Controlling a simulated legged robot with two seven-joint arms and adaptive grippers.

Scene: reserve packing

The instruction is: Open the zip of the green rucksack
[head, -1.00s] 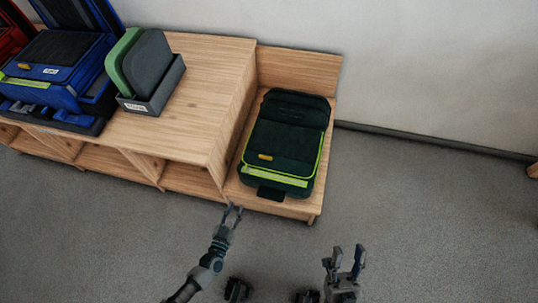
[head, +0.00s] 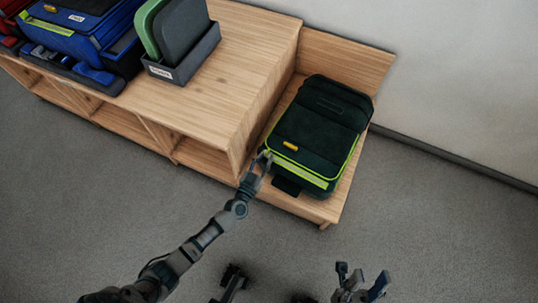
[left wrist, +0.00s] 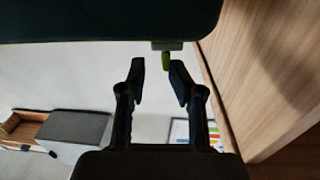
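The dark green rucksack (head: 318,125) lies on the low wooden shelf, with a lime zip line around its edge and its flap closed. My left gripper (head: 263,157) is at the rucksack's near left corner. In the left wrist view my left gripper (left wrist: 158,78) is open and empty. A small green zip pull (left wrist: 166,60) on a grey slider hangs from the rucksack's underside edge (left wrist: 90,20), just beyond the fingertips and nearer the right-hand finger. In the head view the pull is too small to make out. My right gripper (head: 361,282) is open and empty, low over the floor.
The higher wooden bench (head: 235,75) stands left of the rucksack, its side wall close to my left gripper. On it are a grey holder (head: 183,68) with green and grey pads, and a blue bag (head: 85,30). The floor in front is clear.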

